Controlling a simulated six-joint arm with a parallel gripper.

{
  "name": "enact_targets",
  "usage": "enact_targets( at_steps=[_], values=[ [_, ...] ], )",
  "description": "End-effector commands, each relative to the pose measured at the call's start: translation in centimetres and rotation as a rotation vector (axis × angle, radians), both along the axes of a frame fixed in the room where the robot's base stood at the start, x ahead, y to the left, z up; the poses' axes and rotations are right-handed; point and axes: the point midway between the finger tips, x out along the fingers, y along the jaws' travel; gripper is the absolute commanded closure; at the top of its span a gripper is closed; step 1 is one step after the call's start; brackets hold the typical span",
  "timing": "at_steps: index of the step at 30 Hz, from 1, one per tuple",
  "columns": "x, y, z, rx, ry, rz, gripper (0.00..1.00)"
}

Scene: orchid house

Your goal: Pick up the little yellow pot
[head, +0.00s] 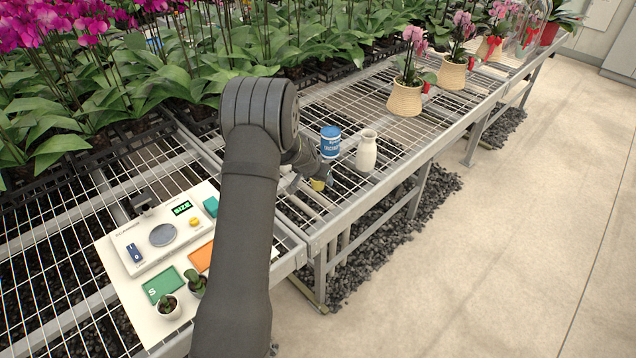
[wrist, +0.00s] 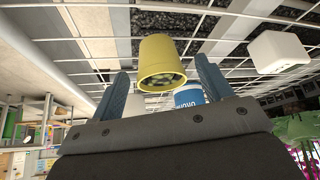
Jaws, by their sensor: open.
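The little yellow pot (head: 318,184) is small in the head view, on the wire-mesh bench just beyond my wrist and partly hidden by it. In the wrist view the yellow pot (wrist: 159,58) shows large, with dark and pale bits inside its rim. My gripper (wrist: 164,82) is open, with one blue finger on either side of the pot in that view. Gaps show between the pot and both fingers. In the head view my gripper (head: 305,184) is mostly hidden behind my arm.
A blue-labelled tin (head: 330,142) and a cream vase (head: 366,151) stand close beyond the pot. The tin also shows in the wrist view (wrist: 187,96). A white board (head: 125,275) with a scale and colored squares lies at left. Potted orchids (head: 405,95) line the bench's far end.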

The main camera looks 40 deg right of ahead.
Motion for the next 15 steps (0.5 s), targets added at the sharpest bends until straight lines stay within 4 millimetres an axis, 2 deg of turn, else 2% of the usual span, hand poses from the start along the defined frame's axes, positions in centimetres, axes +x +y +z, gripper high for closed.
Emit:
enact_targets(
  at_steps=[5, 13, 15],
  values=[
    [0.4, -0.8, -1.4, -0.001, -0.001, 0.000, 0.28],
    [0.4, -0.9, -1.6, -0.001, -0.001, 0.000, 0.28],
    [0.4, -0.9, -1.6, -0.001, -0.001, 0.000, 0.40]
  ],
)
